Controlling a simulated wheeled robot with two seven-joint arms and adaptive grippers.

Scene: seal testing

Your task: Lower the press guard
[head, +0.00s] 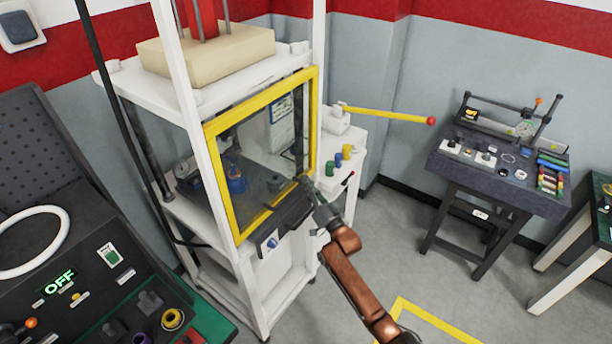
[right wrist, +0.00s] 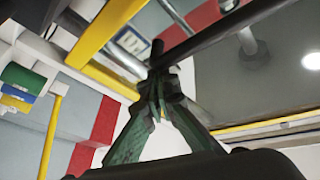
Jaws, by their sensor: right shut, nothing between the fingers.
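The press guard is a clear panel in a yellow frame (head: 222,180). It stands across the front of the white press (head: 190,70), with its lower edge near the dark press bed front (head: 283,222). My right gripper (head: 306,182) is at the guard's lower right corner, its arm coming from below. In the right wrist view, the green fingers (right wrist: 160,85) are closed together beside a dark bar (right wrist: 215,35); whether they touch it is unclear. A yellow frame strip (right wrist: 265,128) shows there too. My left gripper is out of view.
A lever with a yellow rod (head: 385,115) and red knob sticks out right of the press. A side stand holds coloured cylinders (head: 338,160). A console reading OFF (head: 58,282) is at left, a dark test bench (head: 500,165) at right. Grey floor between is clear.

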